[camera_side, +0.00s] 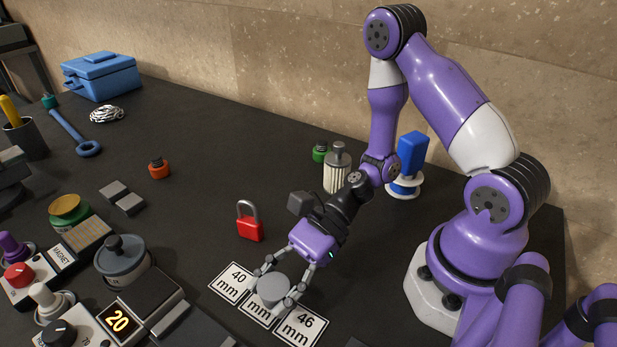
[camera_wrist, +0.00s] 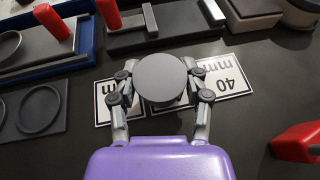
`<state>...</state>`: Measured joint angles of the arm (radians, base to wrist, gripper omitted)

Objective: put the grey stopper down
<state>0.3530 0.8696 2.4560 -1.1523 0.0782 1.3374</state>
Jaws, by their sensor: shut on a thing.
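The grey stopper (camera_side: 273,289) is a short round cylinder in the side view, low over the middle of a row of white size cards. My gripper (camera_side: 276,291) is shut on it, one finger on each side. In the wrist view the stopper's round top (camera_wrist: 161,77) sits between the fingers of my gripper (camera_wrist: 161,85). It covers much of the middle card (camera_side: 257,311). The card marked 40 mm (camera_side: 233,282) is to its left and the card marked 46 mm (camera_side: 298,326) to its right in the side view. I cannot tell if the stopper touches the card.
A red padlock (camera_side: 250,222) stands behind the cards. A grey-lidded pot (camera_side: 122,262) and a display reading 20 (camera_side: 118,320) are to the left. A ribbed metal cylinder (camera_side: 337,170) stands behind my arm. The dark table is clear around the padlock.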

